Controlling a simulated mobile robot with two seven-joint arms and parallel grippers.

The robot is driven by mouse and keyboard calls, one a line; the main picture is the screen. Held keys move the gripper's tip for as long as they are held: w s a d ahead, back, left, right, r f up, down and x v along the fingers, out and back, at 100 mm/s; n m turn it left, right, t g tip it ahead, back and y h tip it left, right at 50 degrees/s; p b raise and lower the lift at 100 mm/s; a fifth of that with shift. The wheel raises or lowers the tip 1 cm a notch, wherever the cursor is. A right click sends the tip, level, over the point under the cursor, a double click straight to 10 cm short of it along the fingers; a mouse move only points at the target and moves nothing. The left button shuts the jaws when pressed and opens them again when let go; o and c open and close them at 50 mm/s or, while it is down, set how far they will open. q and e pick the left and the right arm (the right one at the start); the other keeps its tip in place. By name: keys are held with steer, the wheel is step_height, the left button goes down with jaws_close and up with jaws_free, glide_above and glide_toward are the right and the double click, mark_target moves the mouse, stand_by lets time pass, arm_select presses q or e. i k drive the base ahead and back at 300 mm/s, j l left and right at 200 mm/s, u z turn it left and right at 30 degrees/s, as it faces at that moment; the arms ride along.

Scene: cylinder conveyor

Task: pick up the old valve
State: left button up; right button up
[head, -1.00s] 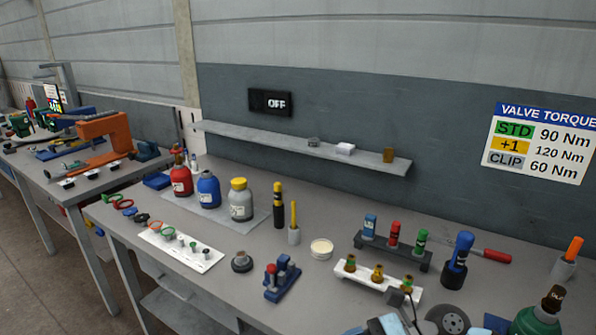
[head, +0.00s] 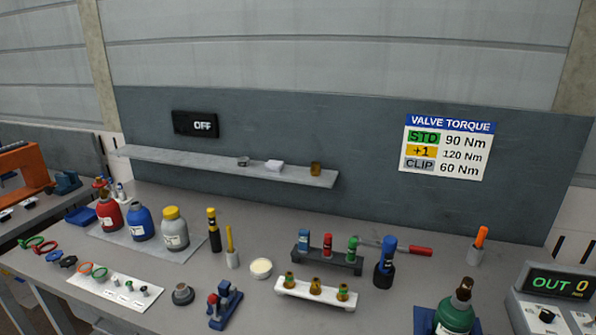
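A green cylinder (head: 455,316) stands at the lower right with a dark brownish valve (head: 466,285) upright in its top. Which valve is the old one is not labelled in view. Three brass valves with coloured bands stand in a white rack (head: 322,296) left of the cylinder: a left one (head: 289,280), a middle one (head: 316,285) and a right one (head: 342,292). Neither of my grippers is in view.
Behind the white rack is a dark rack (head: 330,263) with blue, red and green tools. A blue-topped black tool (head: 385,265) stands between rack and cylinder. A console (head: 560,308) reading "OUT 0" is at the right. Bottles (head: 173,232) stand left.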

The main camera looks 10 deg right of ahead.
mark_target(463, 293)
steer(key=z, duration=1.5)
